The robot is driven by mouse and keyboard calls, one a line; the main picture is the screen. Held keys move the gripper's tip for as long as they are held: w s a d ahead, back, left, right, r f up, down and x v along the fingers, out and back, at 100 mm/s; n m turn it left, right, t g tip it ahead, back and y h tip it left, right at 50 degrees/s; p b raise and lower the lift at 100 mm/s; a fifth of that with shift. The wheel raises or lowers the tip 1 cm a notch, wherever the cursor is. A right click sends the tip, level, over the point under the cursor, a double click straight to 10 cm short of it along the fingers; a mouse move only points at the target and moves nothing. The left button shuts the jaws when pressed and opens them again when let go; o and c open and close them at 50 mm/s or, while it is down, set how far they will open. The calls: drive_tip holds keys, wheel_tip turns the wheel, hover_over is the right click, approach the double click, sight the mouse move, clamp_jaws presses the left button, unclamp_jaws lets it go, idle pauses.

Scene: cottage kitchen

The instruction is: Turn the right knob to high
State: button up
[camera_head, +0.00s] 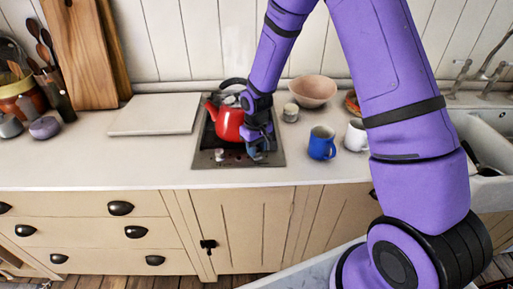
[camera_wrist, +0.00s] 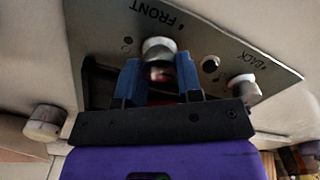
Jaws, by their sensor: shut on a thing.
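The right knob (camera_wrist: 160,46) is a pale round knob beside the word FRONT on the dark metal hob plate (camera_wrist: 215,45). My gripper (camera_wrist: 158,82) has its two blue fingers on either side of this knob and is shut on it. In the head view my gripper (camera_head: 257,152) is at the front right of the hob (camera_head: 205,160) and hides that knob. The left knob (camera_head: 219,155) stands apart at the hob's front; in the wrist view it (camera_wrist: 243,88) is near the word BACK. The right knob's pointer setting cannot be made out.
A red kettle (camera_head: 228,123) stands on the hob close behind my gripper. A blue mug (camera_head: 321,143), a white mug (camera_head: 356,136), a small jar (camera_head: 290,113) and a pink bowl (camera_head: 313,91) stand to the right. A pale board (camera_head: 155,115) lies left. The counter's front is clear.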

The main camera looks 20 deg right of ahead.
idle(0.3)
drive_tip(key=o, duration=0.6)
drive_tip(key=shift+o, duration=0.2)
wheel_tip(320, 180, up, 11)
idle(0.3)
idle(0.4)
